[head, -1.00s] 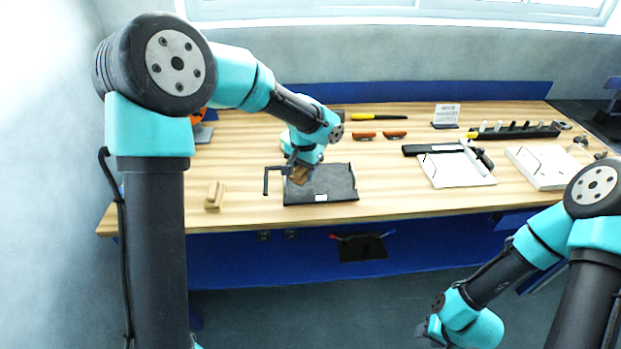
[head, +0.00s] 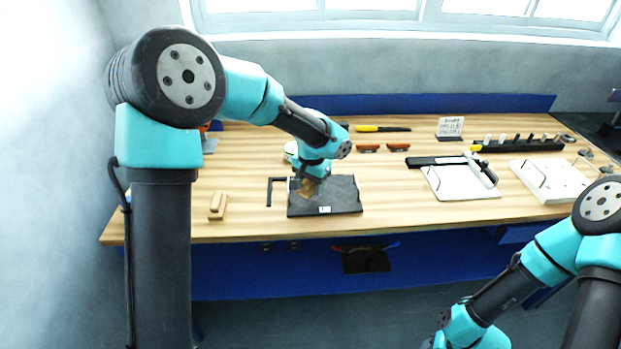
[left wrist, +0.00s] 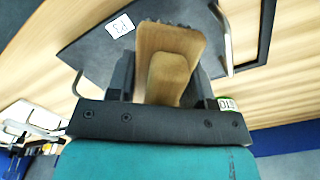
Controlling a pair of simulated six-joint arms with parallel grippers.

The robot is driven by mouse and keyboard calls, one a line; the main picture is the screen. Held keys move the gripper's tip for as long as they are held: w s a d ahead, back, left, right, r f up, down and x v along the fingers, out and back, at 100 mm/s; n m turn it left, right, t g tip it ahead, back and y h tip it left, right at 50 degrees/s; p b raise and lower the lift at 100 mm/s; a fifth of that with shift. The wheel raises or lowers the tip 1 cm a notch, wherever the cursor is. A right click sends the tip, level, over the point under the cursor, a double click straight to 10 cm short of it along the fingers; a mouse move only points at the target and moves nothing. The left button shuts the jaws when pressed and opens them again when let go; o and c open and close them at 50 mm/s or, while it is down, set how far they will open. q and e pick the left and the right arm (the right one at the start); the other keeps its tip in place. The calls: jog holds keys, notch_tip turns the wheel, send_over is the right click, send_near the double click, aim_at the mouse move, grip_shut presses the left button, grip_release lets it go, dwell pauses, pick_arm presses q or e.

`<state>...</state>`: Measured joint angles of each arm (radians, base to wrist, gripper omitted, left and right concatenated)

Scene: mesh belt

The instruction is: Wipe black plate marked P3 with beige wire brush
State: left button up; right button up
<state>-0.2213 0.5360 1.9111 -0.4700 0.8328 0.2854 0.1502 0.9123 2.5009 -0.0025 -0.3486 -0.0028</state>
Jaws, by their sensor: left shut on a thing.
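The black plate (head: 342,192) lies flat near the front edge of the wooden table, with a small white label facing front. In the left wrist view the plate (left wrist: 97,52) shows its label reading P3. My left gripper (head: 307,179) is over the left part of the plate. It is shut on the beige wire brush (head: 308,188), which shows in the left wrist view (left wrist: 168,45) as a wooden block between the fingers, dark bristles at its far edge. I cannot tell if the bristles touch the plate. My right arm is at lower right, its gripper out of view.
A beige wooden block (head: 217,206) and a dark L-shaped piece (head: 270,190) lie left of the plate. Behind are a yellow-black tool (head: 383,129) and two red-brown pieces (head: 368,148).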

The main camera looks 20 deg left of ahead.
aim_at(312, 202)
pick_arm(q)
notch_tip(312, 202, down, 4)
jog(key=shift+f, duration=0.1)
jog(key=shift+w+d+f, duration=0.1)
jog(key=shift+d+f, duration=0.05)
jog(key=shift+f, duration=0.05)
jog(key=shift+c, duration=0.4)
jog(key=shift+w+d+f, duration=0.1)
jog(key=shift+w+d, duration=0.1)
jog(key=shift+d, duration=0.4)
jog(key=shift+w+d+r, duration=0.1)
jog(key=shift+w+d, duration=0.15)
jog(key=shift+d, duration=0.4)
jog(key=shift+w+d+f, duration=0.1)
jog(key=shift+w+d, duration=0.1)
jog(key=shift+d, duration=0.4)
jog(key=a, duration=0.2)
jog(key=s+a, duration=0.1)
jog(key=shift+s+a, duration=0.2)
jog(key=shift+a, duration=0.35)
jog(key=shift+r, duration=4.05)
